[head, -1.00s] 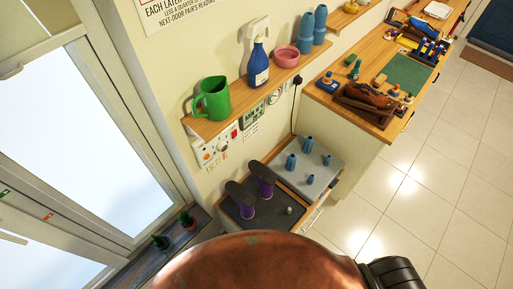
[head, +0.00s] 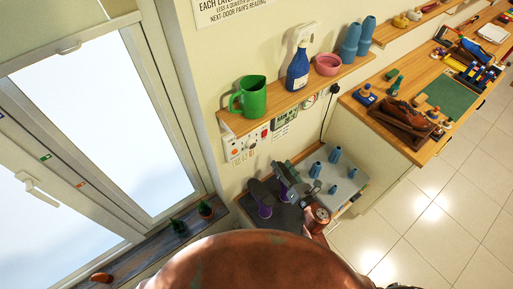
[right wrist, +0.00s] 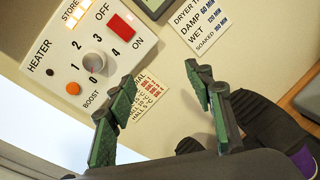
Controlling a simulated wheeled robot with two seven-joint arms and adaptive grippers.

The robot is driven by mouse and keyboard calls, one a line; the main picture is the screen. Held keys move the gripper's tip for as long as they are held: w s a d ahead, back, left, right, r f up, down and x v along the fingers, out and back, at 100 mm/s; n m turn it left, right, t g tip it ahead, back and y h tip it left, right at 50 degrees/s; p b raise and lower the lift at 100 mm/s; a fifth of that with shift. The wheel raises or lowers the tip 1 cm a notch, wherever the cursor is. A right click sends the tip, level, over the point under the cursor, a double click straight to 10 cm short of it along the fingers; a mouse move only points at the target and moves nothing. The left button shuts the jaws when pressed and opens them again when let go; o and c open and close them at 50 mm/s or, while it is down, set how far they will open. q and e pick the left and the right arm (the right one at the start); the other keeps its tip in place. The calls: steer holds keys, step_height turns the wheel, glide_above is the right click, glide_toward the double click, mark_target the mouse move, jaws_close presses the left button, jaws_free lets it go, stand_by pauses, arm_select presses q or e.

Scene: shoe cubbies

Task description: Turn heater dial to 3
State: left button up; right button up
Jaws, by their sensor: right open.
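The heater panel is a white plate on the wall, left of centre in the head view (head: 247,142) and upper left in the right wrist view (right wrist: 60,35). Its round grey dial (right wrist: 95,61) has numbers around it; I cannot tell which one it points to. An orange light and a red switch sit beside it. My right gripper (right wrist: 165,82) is open and empty, its green-padded fingers apart and to the right of the dial, not touching it. In the head view the right gripper (head: 284,172) is over the boot tray, below and right of the panel. My left gripper is not in view.
A wooden shelf (head: 310,97) above the panel holds a green jug (head: 249,97), a blue spray bottle (head: 298,68) and a pink bowl (head: 328,65). Dark boots (head: 262,197) stand on the tray below. A window (head: 110,120) is on the left.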

mark_target(253, 146)
steer(key=s+a+r+n+y, duration=0.1)
steer(key=a+r+n+y, duration=0.2)
steer(key=a+r+n, duration=0.45)
steer(key=shift+n+g, duration=0.35)
steer(key=shift+g, duration=0.05)
steer(key=p+x, duration=0.1)
steer(key=x, duration=0.5)
steer(key=shift+w+f, duration=0.15)
steer(key=shift+f, duration=0.05)
steer(key=shift+w+a, duration=0.3)
steer(key=shift+w, duration=0.05)
steer(key=c, duration=1.2)
